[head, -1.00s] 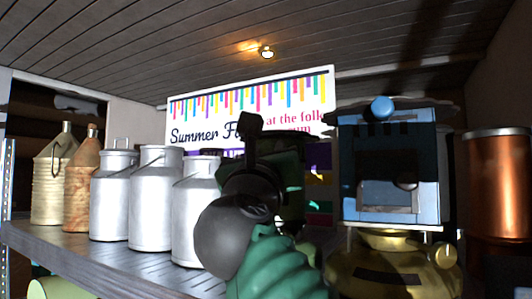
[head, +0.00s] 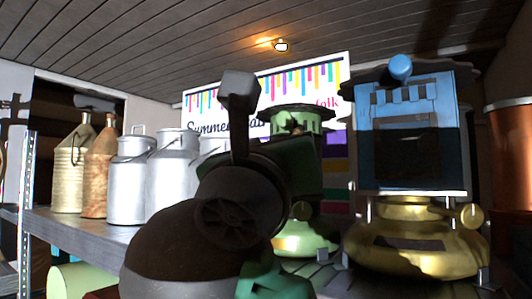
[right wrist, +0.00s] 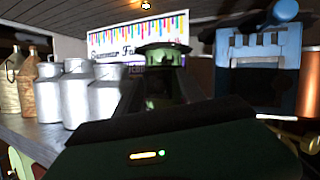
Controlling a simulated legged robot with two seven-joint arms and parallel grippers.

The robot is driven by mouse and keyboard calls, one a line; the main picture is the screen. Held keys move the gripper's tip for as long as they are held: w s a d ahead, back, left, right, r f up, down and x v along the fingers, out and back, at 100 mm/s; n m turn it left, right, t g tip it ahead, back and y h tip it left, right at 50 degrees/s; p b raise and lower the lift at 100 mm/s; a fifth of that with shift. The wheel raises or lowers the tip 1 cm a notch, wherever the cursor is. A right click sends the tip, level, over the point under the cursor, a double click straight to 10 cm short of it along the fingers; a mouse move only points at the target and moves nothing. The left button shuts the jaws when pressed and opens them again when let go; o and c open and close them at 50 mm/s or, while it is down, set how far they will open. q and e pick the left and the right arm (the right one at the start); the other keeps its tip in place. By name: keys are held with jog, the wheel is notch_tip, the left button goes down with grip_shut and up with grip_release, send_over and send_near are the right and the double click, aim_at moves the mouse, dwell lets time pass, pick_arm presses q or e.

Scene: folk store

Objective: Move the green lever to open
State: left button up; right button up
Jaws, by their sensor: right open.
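A green lantern-like stove (head: 305,240) stands on the shelf, behind my right arm in the head view. Its slotted green top (head: 300,118) shows above the arm, and its middle is mostly hidden. It also shows in the right wrist view (right wrist: 165,58), straight ahead. I cannot make out a green lever on it. My right gripper (right wrist: 166,90) is open, its dark body low in the wrist view, in front of the green stove. Whether it touches the stove I cannot tell. My left gripper is not in view.
A blue stove (head: 410,130) with a brass base (head: 415,250) stands close on the right. Several metal milk cans (head: 172,180) and brown jugs (head: 98,170) stand on the shelf to the left. A copper cylinder (head: 512,160) is at far right. A banner (head: 335,75) hangs behind.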

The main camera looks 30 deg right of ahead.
jog(key=b+v, duration=0.1)
jog(key=v, duration=0.3)
jog(key=shift+s+a+f, duration=0.1)
jog(key=shift+s+f, duration=0.1)
jog(key=shift+s, duration=0.15)
dwell(0.3)
